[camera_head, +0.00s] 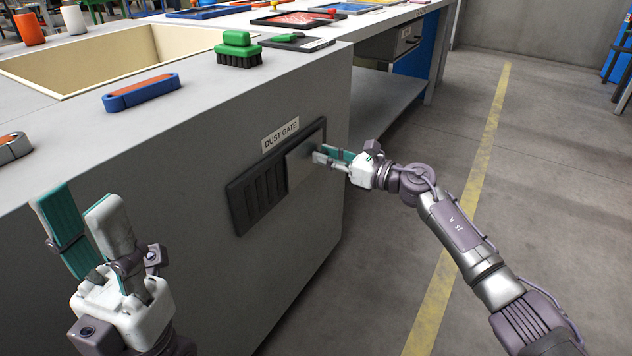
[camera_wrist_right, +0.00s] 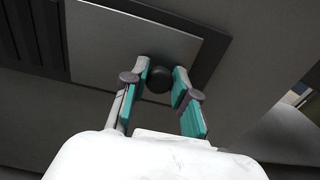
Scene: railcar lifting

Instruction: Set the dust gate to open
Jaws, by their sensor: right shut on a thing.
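The dust gate (camera_head: 235,205) is a dark frame on the side of the grey bench, under a "DUST GATE" label (camera_head: 281,136). Its grey sliding plate (camera_head: 297,168) covers the right part of the frame, and dark vertical slots (camera_head: 262,192) show at the left. My right gripper (camera_head: 321,154) is at the plate's right part. In the right wrist view its teal fingers (camera_wrist_right: 160,83) are shut on a round black knob (camera_wrist_right: 158,78) on the plate. The knob is hidden in the head view. My left gripper (camera_head: 76,205) is open and empty, in front of the bench at the left.
On the bench top are a blue-and-orange block (camera_head: 141,92), a green brush (camera_head: 238,50) and a recessed cream bin (camera_head: 75,62). Open floor with a yellow line (camera_head: 470,195) lies to the right. A lower shelf (camera_head: 385,98) sits beyond the bench corner.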

